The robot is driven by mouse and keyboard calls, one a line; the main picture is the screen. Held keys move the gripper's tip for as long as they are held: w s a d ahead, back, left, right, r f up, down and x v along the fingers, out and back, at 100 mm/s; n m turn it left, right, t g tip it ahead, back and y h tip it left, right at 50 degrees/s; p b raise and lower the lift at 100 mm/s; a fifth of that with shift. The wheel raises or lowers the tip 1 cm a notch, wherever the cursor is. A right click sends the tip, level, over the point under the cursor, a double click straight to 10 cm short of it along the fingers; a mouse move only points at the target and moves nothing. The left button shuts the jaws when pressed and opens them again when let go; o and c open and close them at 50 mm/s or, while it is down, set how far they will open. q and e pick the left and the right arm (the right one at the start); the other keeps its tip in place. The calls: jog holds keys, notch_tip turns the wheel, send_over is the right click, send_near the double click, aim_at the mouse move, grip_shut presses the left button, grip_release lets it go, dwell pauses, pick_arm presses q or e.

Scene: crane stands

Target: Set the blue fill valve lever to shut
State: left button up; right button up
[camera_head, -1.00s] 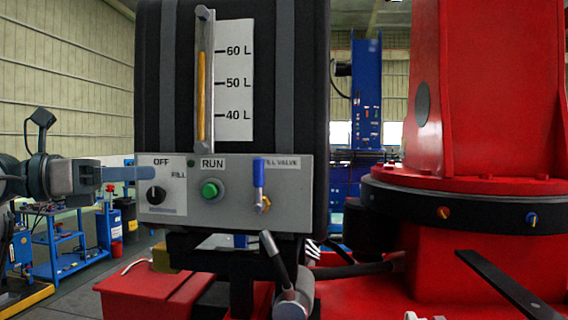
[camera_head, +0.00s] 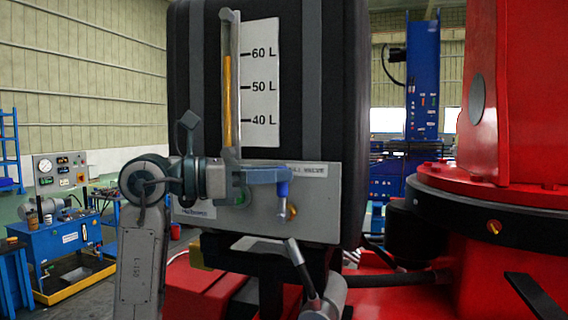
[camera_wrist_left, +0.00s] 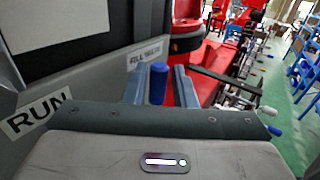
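The blue fill valve lever (camera_head: 283,189) stands upright on the grey panel (camera_head: 325,205), above its brass valve fitting (camera_head: 292,211). My left gripper (camera_head: 284,174) reaches across the panel from the left, at the lever's upper end, and hides its top in the head view. In the left wrist view, the blue lever (camera_wrist_left: 158,84) stands between the two blue-grey fingers of my left gripper (camera_wrist_left: 160,88), with narrow gaps at its sides. The gripper looks open around it. My right gripper is not in view.
The level gauge (camera_head: 228,95) stands above the panel, near the 60 L mark. My arm partly hides the green button (camera_head: 241,197). A dark handle (camera_head: 301,268) rises below the panel. The red crane column (camera_head: 520,100) stands at the right.

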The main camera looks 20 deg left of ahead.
pick_arm(q)
jog(key=shift+x, duration=0.8)
jog(key=shift+w, duration=0.1)
jog(key=c, duration=0.4)
grip_shut()
jog(key=shift+a+p, duration=0.1)
jog(key=shift+p, duration=0.2)
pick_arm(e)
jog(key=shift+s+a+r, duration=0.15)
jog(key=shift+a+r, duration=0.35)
